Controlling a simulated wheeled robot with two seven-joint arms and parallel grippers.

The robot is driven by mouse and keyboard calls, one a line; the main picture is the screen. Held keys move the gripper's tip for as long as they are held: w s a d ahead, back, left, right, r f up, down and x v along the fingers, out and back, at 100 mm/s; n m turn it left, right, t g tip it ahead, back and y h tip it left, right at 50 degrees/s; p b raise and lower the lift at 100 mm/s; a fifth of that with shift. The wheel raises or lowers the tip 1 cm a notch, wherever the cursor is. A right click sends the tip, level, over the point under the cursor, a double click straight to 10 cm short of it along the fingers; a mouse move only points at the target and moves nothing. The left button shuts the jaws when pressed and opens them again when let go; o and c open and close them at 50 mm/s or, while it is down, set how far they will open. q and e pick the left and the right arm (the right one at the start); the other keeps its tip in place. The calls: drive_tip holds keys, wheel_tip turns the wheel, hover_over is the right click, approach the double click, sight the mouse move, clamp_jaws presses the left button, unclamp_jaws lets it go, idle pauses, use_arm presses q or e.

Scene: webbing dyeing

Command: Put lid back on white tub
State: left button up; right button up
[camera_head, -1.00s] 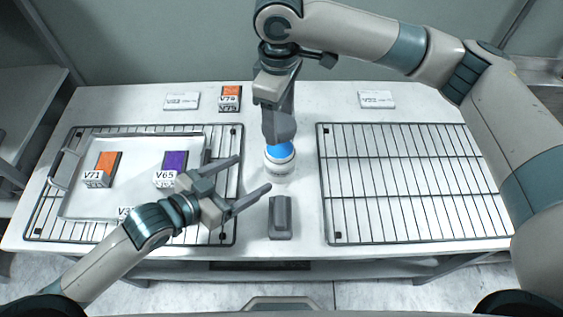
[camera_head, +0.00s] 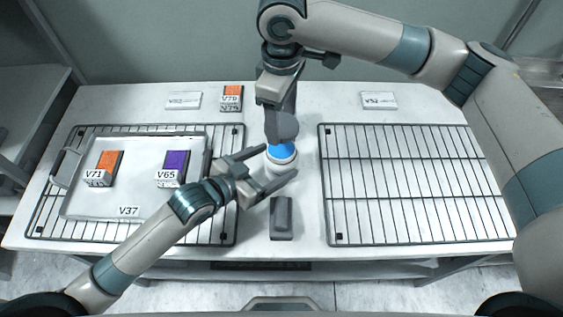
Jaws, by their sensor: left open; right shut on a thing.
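The white tub (camera_head: 281,165) stands on the table between the two wire racks. A blue lid (camera_head: 282,150) is at its top, under my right gripper; I cannot tell whether it is fully seated. My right gripper (camera_head: 282,140) points down from above and is shut on the blue lid, its fingers hiding part of it. My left gripper (camera_head: 281,167) is open and comes in from the left, with its two fingertips on either side of the tub, low down. I cannot tell whether they touch it.
A dark grey block (camera_head: 281,218) lies just in front of the tub. A tray (camera_head: 112,205) with orange and purple boxes sits on the left rack (camera_head: 45,222). The right rack (camera_head: 412,185) is empty. Small labelled cards and an orange box (camera_head: 232,92) stand at the back.

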use_arm(q)
drive_tip(key=shift+x, duration=1.55)
drive_tip(key=shift+c, duration=0.3)
drive_tip(key=c, duration=1.3)
use_arm(e)
hover_over(280, 147)
drive_tip(key=shift+f, duration=2.5)
drive_tip(key=shift+f, duration=0.85)
drive_tip(key=shift+f, duration=0.55)
